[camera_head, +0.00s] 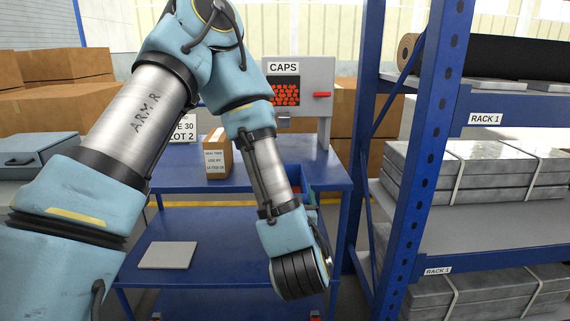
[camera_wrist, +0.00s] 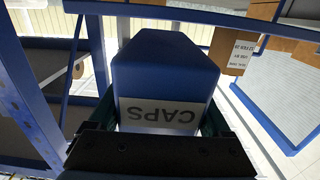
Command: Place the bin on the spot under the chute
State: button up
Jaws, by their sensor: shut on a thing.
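The blue bin (camera_wrist: 165,75) with a white CAPS label fills the middle of the wrist view, where it appears upside down. My gripper (camera_wrist: 159,112) is shut on it, with dark fingers along both sides. In the head view my wrist hides the gripper, and a blue edge with some red, probably the bin (camera_head: 296,171), shows behind my forearm at the right of the table. The grey CAPS dispenser (camera_head: 322,90) stands at the back of the table, with red caps in its window and a small chute (camera_head: 284,122) below. The spot under the chute is hidden by my arm.
A small labelled carton (camera_head: 217,158) stands on the blue table (camera_head: 180,178), left of my forearm. A blue rack post (camera_head: 420,130) rises close on the right. A grey plate (camera_head: 168,255) lies on the lower shelf. Stacked cartons stand behind.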

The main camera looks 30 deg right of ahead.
jog(key=shift+w+d+r, duration=0.1)
jog(key=shift+w+r, duration=0.15)
jog(key=shift+w, duration=0.3)
jog(key=p+x, duration=0.1)
jog(key=x, duration=0.1)
jog(key=p+x, duration=0.1)
jog(key=x, duration=0.1)
jog(key=p+x, duration=0.1)
jog(key=x, duration=0.1)
jog(key=shift+r+p, duration=0.35)
jog(key=shift+r, duration=0.05)
jog(key=w+d+p, duration=0.1)
jog(key=p, duration=0.3)
jog(key=shift+r, duration=0.1)
jog(key=p+x, duration=0.1)
jog(key=x, duration=0.3)
jog(key=p+x, duration=0.2)
jog(key=x, duration=0.2)
jog(key=f+p+x, duration=0.1)
jog(key=p+x, duration=0.1)
jog(key=x, duration=0.2)
jog(key=shift+w+a, duration=0.1)
jog(key=shift+a, duration=0.05)
jog(key=x, duration=0.4)
jog(key=shift+a, duration=0.1)
jog(key=shift+f+b, duration=0.7)
jog(key=shift+f, duration=0.05)
jog(key=shift+s+r, duration=0.1)
jog(key=shift+s, duration=0.1)
